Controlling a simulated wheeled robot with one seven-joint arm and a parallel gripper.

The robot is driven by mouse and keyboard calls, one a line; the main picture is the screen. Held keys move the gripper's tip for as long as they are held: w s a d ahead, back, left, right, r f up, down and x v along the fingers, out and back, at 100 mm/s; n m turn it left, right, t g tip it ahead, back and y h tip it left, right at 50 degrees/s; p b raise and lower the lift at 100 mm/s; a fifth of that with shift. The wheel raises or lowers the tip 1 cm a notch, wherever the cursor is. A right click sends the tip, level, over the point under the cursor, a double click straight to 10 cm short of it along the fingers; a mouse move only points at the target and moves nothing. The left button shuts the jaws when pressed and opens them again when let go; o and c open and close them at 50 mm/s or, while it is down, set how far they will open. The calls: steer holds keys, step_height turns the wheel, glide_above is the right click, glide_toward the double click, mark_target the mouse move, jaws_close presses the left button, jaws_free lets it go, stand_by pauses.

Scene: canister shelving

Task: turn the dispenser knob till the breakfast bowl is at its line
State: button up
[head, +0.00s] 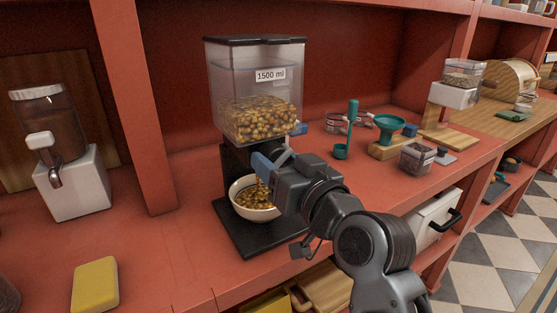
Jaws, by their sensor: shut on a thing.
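The dispenser (258,95) is a clear hopper labelled 1500 ml with a dark lid, partly filled with brown-yellow cereal, on a black stand. The breakfast bowl (238,208) is cream-coloured and stands on the stand's black base (247,240) under the hopper. Cereal lies in the bowl, and a stream of it shows above. The bowl's line cannot be made out. My gripper (268,165) is at the dispenser's front, just above the bowl, shut on the knob, which is mostly hidden by the gripper. My arm covers the bowl's right side.
A second dispenser (70,180) with a white base stands left beyond an upright post (135,110). A yellow sponge-like block (95,285) lies at front left. The counter left of the bowl is clear.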

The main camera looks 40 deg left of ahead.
steer(key=shift+r+m, duration=0.1)
steer(key=shift+m, duration=0.9)
steer(key=o, duration=1)
steer(key=shift+c, duration=0.2)
steer(key=b+v, duration=0.1)
steer(key=v, duration=0.6)
steer(key=shift+s+d, duration=0.15)
steer(key=shift+d, duration=0.2)
